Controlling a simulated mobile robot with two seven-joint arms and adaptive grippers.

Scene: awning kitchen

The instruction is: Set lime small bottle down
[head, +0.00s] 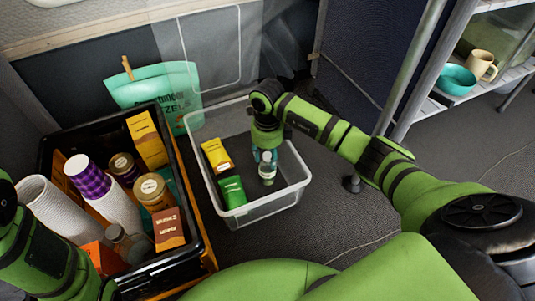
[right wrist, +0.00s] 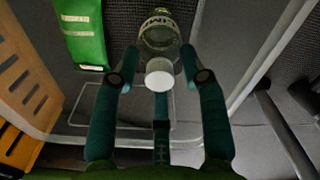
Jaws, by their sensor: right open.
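The lime small bottle (head: 267,172) is a small clear bottle with a white cap and a printed label. It looks upright in the clear plastic bin (head: 258,212), towards its right side. In the right wrist view the bottle (right wrist: 158,30) shows beyond the fingertips, its cap (right wrist: 159,74) facing the camera. My right gripper (head: 264,156) is above the bottle in the head view. In the right wrist view its teal fingers (right wrist: 160,62) are spread on both sides of the bottle's top. Whether a finger touches it is unclear. My left gripper is out of view.
A yellow packet (head: 217,154) and a green packet (head: 232,191) lie in the bin, left of the bottle. A black crate (head: 203,232) with cups, jars and boxes stands to the left. A teal bag (head: 165,88) stands behind. Shelving (head: 432,108) is at right.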

